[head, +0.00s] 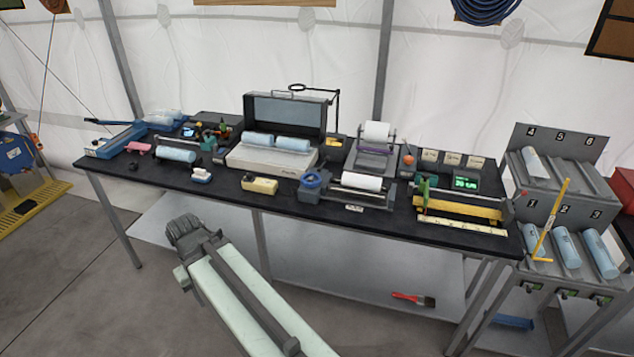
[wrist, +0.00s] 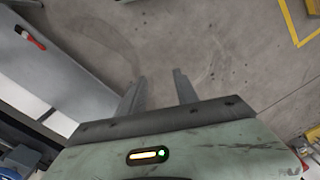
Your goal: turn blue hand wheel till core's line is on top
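The blue hand wheel (head: 311,179) is on a grey fixture near the front middle of the black table in the head view. A white core (head: 361,182) lies in that fixture, just right of the wheel. The core's line is too small to make out. My gripper shows in the wrist view (wrist: 160,92) with its two fingers apart and nothing between them, over bare floor. In the head view my arm (head: 250,290) reaches up from the bottom, in front of the table. The gripper is well apart from the wheel, left of it and lower in the picture.
On the black table (head: 225,190), a cream box (head: 260,185) stands left of the wheel and a yellow fixture (head: 460,206) to the right. An open case (head: 275,150) is behind. A numbered rack (head: 560,215) with blue rolls stands at the right. A red brush (head: 414,300) lies below the table.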

